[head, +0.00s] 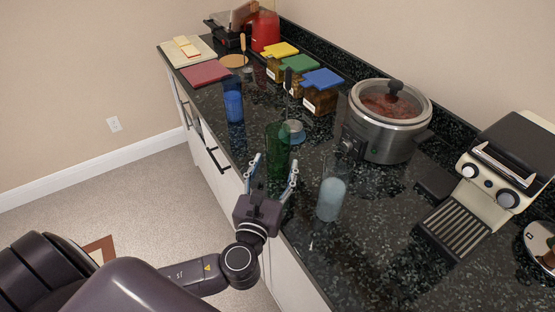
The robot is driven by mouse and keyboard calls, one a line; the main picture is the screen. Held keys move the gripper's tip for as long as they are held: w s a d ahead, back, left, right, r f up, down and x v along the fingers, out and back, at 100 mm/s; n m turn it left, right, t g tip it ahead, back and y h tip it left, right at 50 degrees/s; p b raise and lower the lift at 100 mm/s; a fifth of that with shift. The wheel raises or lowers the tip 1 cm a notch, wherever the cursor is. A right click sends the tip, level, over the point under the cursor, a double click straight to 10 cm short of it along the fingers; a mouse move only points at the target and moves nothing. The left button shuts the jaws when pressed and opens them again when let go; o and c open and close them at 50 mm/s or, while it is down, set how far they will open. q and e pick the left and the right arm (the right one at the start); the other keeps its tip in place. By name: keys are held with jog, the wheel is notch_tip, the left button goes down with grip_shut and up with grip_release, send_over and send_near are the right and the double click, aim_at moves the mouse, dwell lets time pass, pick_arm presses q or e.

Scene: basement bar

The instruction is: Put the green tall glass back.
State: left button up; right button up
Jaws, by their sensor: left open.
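The green tall glass (277,150) stands upright on the dark speckled counter (390,255), near its front edge. My left gripper (270,172) is open in front of the glass, with its two fingers spread toward either side of the glass's lower part. I cannot tell whether the fingers touch it. The base of the glass is partly hidden by the gripper. My right gripper does not show.
A clear glass (331,192) with pale contents stands right of the gripper. A blue glass (233,103) stands to the left. Behind are a slow cooker (385,145), lidded jars (320,95) and a small bluish object (295,131). A coffee machine (505,165) is at the right.

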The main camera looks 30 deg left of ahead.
pick_arm(q)
jog(key=b+v, duration=0.1)
jog(key=v, duration=0.7)
jog(key=shift+s+d, duration=0.1)
jog(key=shift+s, duration=0.3)
